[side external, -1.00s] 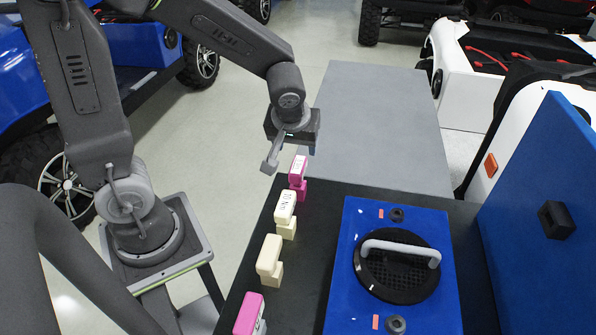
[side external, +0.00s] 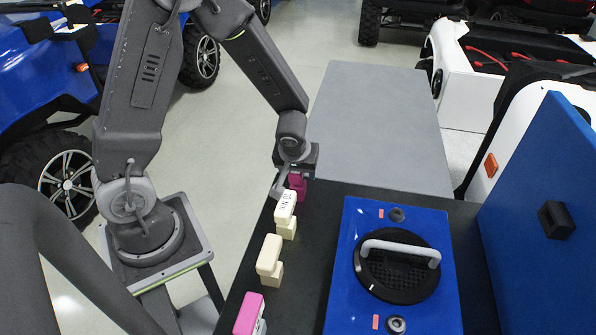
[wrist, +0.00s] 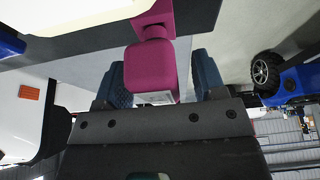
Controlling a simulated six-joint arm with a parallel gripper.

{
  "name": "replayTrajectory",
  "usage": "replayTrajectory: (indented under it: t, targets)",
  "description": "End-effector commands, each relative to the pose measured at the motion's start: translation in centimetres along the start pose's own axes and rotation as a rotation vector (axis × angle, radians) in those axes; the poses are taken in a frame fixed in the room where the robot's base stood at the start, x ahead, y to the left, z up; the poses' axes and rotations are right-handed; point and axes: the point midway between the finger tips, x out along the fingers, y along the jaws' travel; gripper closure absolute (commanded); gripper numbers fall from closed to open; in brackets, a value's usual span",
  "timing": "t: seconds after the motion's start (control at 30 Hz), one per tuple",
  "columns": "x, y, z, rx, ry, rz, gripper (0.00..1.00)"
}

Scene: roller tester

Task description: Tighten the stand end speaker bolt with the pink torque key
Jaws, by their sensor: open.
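A magenta-pink key (side external: 298,185) stands at the far end of a row on the black bench. My gripper (side external: 297,174) is directly over it, partly hiding it. In the wrist view the pink key's block-shaped head (wrist: 152,70) is between my two blue fingers, with a gap visible on at least one side. Another pink key (side external: 248,312) stands at the near end of the row. The blue speaker panel (side external: 345,265) has a far bolt (side external: 397,215) and a near bolt (side external: 396,324), each beside a small pinkish tag. Which bolt is the stand end one I cannot tell.
Two cream keys, one farther (side external: 285,208) and one nearer (side external: 270,256), stand between the pink ones. A light handle (side external: 400,249) arches over the round black speaker (side external: 405,285). A tall blue panel (side external: 540,200) rises at right. The grey table (side external: 375,120) behind is clear.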

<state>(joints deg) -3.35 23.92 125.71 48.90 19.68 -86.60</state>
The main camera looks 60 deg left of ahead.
Motion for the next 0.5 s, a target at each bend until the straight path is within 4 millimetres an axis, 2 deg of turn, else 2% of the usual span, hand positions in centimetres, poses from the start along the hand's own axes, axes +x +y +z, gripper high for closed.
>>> replayTrajectory:
  t: [0.23, 0.5]
  targets:
    - [0.15, 0.0, -0.04, 0.0, 0.001, 0.001, 0.36]
    - [0.13, 0.0, -0.03, 0.0, 0.001, 0.0, 0.62]
